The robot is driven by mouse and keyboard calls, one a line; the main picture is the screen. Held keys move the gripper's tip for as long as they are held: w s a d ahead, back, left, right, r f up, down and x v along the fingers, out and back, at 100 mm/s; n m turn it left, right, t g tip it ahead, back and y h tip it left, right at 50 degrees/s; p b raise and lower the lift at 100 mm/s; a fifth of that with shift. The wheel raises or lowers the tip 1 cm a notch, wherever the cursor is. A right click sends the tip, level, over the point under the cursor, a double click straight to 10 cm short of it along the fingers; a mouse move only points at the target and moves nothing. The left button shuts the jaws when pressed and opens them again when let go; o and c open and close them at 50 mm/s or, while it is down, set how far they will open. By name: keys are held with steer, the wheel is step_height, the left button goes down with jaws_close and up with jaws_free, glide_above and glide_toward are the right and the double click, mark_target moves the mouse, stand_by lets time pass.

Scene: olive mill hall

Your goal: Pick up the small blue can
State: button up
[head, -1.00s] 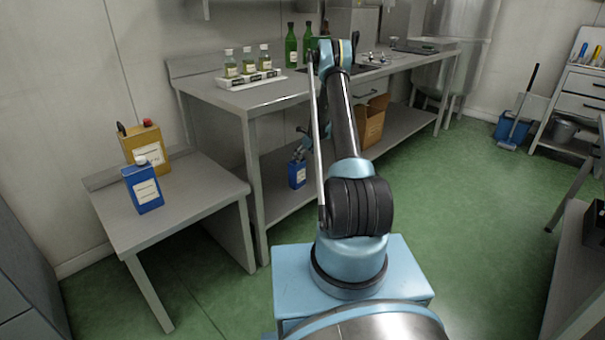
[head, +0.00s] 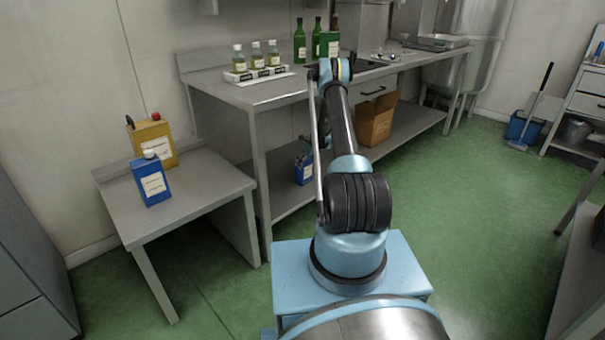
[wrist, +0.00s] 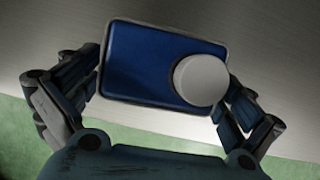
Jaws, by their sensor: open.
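The small blue can (head: 304,172) with a pale label stands upright on the lower shelf of the long steel bench, partly behind my arm. In the wrist view I look down on its blue top (wrist: 140,62) and round white cap. My gripper (wrist: 162,80) is open, with one finger at each side of the can's top. Whether the fingers touch it I cannot tell. In the head view my gripper (head: 305,150) is at the can's top and mostly hidden by my arm.
Another blue can (head: 152,182) and a yellow can (head: 155,140) stand on the low side table (head: 205,187) at left. A cardboard box (head: 375,122) sits further right on the lower shelf (head: 285,200). Bottles stand on the bench top (head: 262,95).

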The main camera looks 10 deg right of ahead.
steer(key=x, duration=0.3)
steer(key=shift+a+f, duration=0.1)
steer(key=shift+a, duration=0.05)
steer(key=c, duration=1.8)
